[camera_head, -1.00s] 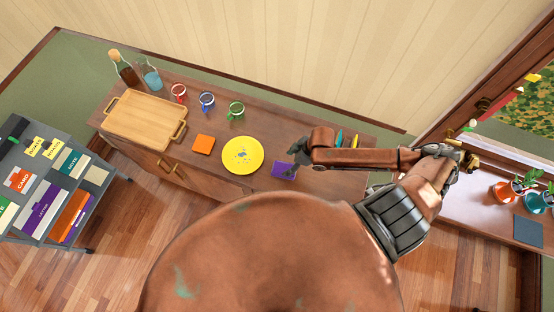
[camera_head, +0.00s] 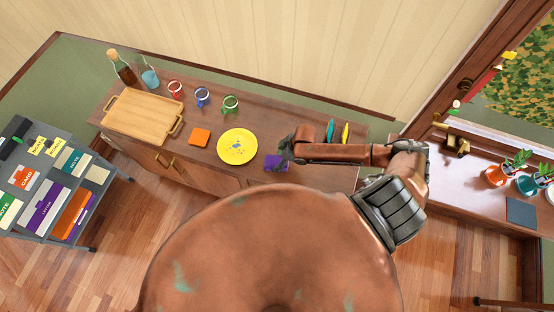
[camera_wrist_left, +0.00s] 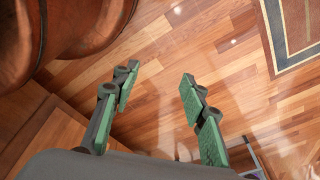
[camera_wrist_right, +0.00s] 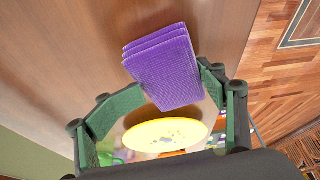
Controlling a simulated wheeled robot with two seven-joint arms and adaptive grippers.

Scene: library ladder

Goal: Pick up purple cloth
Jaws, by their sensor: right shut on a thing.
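The purple cloth (camera_head: 275,164) is a small folded stack at the front edge of the wooden cabinet top, just right of the yellow plate. In the right wrist view the cloth (camera_wrist_right: 165,68) shows several stacked layers between the fingers. My right gripper (camera_wrist_right: 173,85) is shut on the cloth. In the head view the same gripper (camera_head: 285,152) covers part of the cloth's right side. Whether the cloth is clear of the surface I cannot tell. My left gripper (camera_wrist_left: 160,76) is open and empty above the wood floor, seen only in the left wrist view.
The yellow plate (camera_head: 237,146) lies close left of the cloth, with an orange cloth (camera_head: 199,137) beyond it. Mugs, a wooden tray (camera_head: 145,113) and bottles stand farther left. A cart (camera_head: 92,218) stands at left.

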